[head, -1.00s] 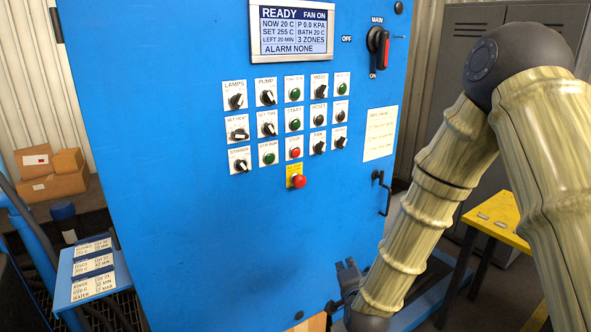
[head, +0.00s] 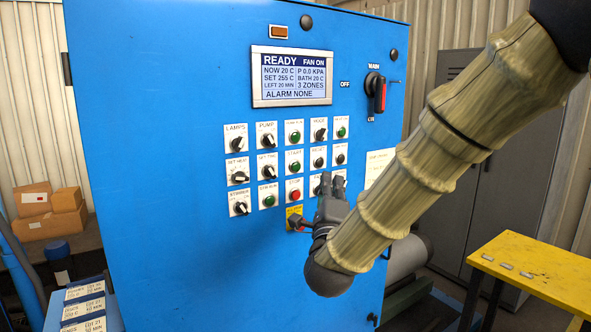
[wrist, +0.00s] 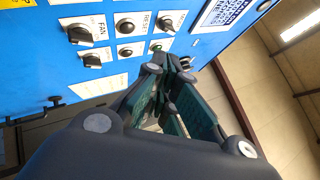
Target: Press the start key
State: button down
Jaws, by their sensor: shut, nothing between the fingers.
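The start key (head: 294,167) is a round green button on a white plate labelled START, in the middle row of the blue cabinet's panel in the head view. I cannot make it out in the wrist view. My gripper (head: 331,184) is shut and empty, in front of the panel to the lower right of the key and apart from it. It covers part of the fan knob. In the wrist view the closed fingertips (wrist: 183,70) point toward the panel, near a green button (wrist: 157,46).
The red stop button (head: 294,195) sits just below the start key. Knobs and other buttons surround it. The display (head: 292,78) reads READY, FAN ON, ALARM NONE. A yellow table (head: 530,262) stands at right, boxes (head: 50,212) at left.

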aim_at(296, 167)
jog(key=shift+w+a+p, duration=0.25)
jog(key=shift+w+a, duration=0.6)
jog(key=shift+w, duration=0.35)
jog(key=shift+w+a+p, duration=0.25)
jog(key=shift+w+a, duration=0.65)
jog(key=shift+w, duration=0.3)
jog(key=shift+w+a+p, duration=0.25)
jog(key=shift+w+a, duration=0.6)
jog(key=shift+w, duration=0.35)
jog(key=shift+w+a+f+b, duration=0.1)
jog(key=shift+w+b, duration=0.1)
jog(key=shift+b, duration=0.15)
jog(key=shift+w+a, duration=0.15)
jog(key=shift+w, duration=0.05)
